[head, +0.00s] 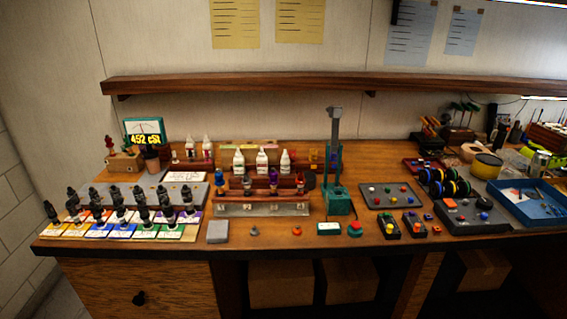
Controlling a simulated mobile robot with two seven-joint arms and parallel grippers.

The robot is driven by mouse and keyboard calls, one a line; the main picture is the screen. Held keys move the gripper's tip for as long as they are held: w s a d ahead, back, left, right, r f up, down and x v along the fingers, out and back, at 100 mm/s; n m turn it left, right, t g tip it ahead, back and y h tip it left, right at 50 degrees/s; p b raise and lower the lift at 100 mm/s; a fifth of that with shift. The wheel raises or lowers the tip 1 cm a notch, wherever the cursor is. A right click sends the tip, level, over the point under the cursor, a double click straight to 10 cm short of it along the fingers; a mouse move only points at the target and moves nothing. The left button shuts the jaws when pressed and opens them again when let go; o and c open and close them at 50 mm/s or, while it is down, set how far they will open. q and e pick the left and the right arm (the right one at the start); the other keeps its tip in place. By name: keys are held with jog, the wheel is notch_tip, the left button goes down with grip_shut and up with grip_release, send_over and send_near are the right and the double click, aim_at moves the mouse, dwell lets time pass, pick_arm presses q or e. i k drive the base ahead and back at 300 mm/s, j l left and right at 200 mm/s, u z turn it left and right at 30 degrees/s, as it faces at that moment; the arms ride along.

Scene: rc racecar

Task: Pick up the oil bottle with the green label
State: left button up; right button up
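Three white bottles stand in a row on a wooden rack at the middle of the bench: a left bottle (239,162), a middle bottle (262,162) and a right bottle (285,162). Two more white bottles, one (190,148) and another (207,146), stand farther back to the left. The bottles' labels are too small to tell surely which one is green. Neither of my grippers is in view. All the bottles stand upright, with nothing holding them.
A green stand with a tall grey post (335,150) rises just right of the rack. Small colored-top bottles (273,181) stand in front of the white ones. Several black shock absorbers (118,200) stand on colored cards at the left. A wooden shelf (300,88) runs above.

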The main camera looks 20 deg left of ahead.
aim_at(239, 159)
jog(key=j+z, duration=0.65)
jog(key=j, duration=0.15)
jog(key=j+z, duration=0.1)
jog(key=j, duration=0.35)
jog(key=k+j+z, duration=0.1)
jog(key=j, duration=0.35)
